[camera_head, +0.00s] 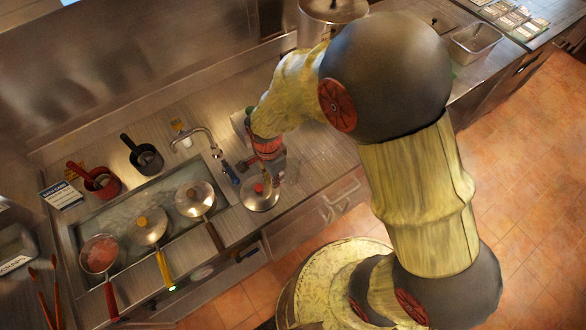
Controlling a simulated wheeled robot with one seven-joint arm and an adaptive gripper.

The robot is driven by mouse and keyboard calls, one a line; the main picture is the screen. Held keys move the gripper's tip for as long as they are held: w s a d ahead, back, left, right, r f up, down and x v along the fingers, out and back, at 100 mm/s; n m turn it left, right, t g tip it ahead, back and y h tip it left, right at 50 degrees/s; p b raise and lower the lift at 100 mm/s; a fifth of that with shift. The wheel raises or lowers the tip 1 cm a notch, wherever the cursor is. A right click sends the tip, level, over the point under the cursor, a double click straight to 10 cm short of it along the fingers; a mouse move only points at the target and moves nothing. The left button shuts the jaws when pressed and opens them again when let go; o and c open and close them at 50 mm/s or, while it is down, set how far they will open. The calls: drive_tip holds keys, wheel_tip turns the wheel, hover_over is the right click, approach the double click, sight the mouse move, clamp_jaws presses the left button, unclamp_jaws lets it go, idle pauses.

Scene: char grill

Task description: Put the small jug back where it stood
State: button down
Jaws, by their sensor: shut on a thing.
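My gripper (269,165) points down over the steel counter, to the right of the sink. It is shut on what seems to be the small jug, a greyish, partly see-through shape (287,166) at its right side. My gripper and wrist hide much of it, and I cannot tell whether its base touches the counter. A round steel lid with a red knob (258,200) lies just below my gripper in the picture.
A tap (205,138) is left of my gripper. A large steel pot (333,10) stands at the back.

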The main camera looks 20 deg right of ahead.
drive_tip(key=w+d+f, duration=0.4)
drive_tip(key=w+f, duration=0.1)
drive_tip(key=w+d+f+p, duration=0.1)
drive_tip(key=w+d+f, duration=0.1)
drive_tip(key=f, duration=0.1)
drive_tip(key=shift+w, duration=0.3)
drive_tip(key=shift+f, duration=1.55)
drive_tip(key=shift+d, duration=0.1)
drive_tip(key=shift+f, duration=0.15)
drive_tip(key=c, duration=2)
unclamp_jaws()
drive_tip(key=shift+o, duration=0.5)
